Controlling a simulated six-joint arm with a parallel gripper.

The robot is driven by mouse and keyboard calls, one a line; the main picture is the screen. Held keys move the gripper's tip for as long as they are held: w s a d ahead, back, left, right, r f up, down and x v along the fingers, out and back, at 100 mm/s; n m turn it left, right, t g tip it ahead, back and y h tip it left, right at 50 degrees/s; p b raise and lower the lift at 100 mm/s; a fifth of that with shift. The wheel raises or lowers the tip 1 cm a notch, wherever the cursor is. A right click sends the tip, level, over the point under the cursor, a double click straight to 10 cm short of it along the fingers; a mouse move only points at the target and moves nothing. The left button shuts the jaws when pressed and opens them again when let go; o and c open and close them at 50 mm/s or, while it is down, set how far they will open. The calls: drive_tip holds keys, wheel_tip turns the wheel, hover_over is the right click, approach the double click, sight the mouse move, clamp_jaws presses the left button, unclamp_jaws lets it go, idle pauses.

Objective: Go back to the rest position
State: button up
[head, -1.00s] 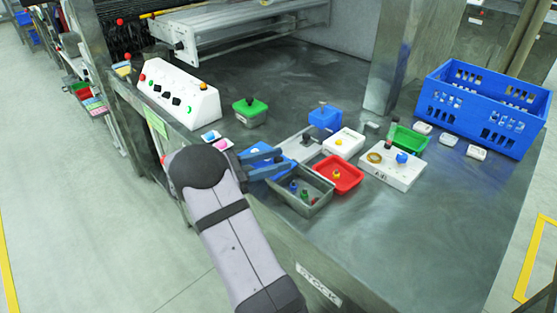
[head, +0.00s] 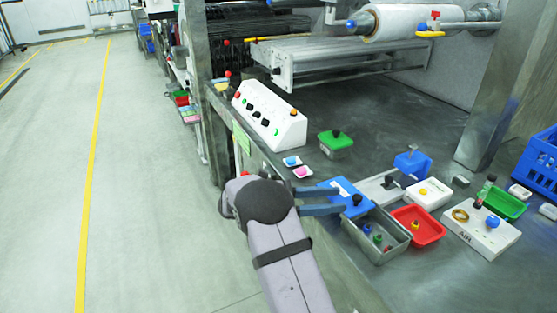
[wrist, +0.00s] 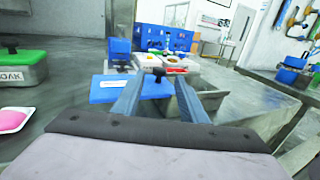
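My gripper (head: 340,199) points right over the near edge of the bench. Its two blue fingers are apart with nothing between their pads, and they also show in the wrist view (wrist: 158,90). A blue lid (head: 345,189) with a black knob lies just at the fingertips; in the wrist view the lid (wrist: 105,90) spreads out under and beyond the fingers, with its knob (wrist: 158,75) between and ahead of the tips. I cannot tell whether the fingers touch the lid. The rest position is not marked in view.
A grey bin (head: 378,236) with small coloured pieces stands just right of my fingers. A red tray (head: 419,226), white AIR box (head: 480,236) and green tray (head: 505,204) lie farther right. A white button panel (head: 268,115) stands behind. The floor (head: 140,180) at left is clear.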

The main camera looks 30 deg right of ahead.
drive_tip(key=shift+a, duration=0.1)
drive_tip(key=shift+s+a+r, duration=0.1)
drive_tip(key=shift+a, duration=0.2)
drive_tip(key=s+a+f+m+t+y+p, duration=0.1)
drive_tip(key=s+a+f+m+y, duration=0.2)
drive_tip(key=s+a+f+y, duration=0.35)
drive_tip(key=s+a+f+m+t+y, duration=0.2)
drive_tip(key=s+a+f+m+y, duration=0.15)
drive_tip(key=s+a, duration=0.45)
drive_tip(key=s+a+f+m+t+y+b, duration=0.1)
drive_tip(key=s+a+f+m+t+y, duration=0.15)
drive_tip(key=a+m+y, duration=0.55)
wheel_tip(320, 180, up, 13)
drive_tip(key=a+h+p, duration=0.1)
drive_tip(key=a+p, duration=0.1)
drive_tip(key=p, duration=1.1)
drive_tip(key=shift+w+n+t+p, duration=0.3)
drive_tip(key=shift+n+t+p, duration=0.05)
drive_tip(key=shift+t, duration=0.1)
drive_tip(key=shift+f, duration=0.15)
wheel_tip(320, 180, down, 6)
drive_tip(key=b, duration=0.6)
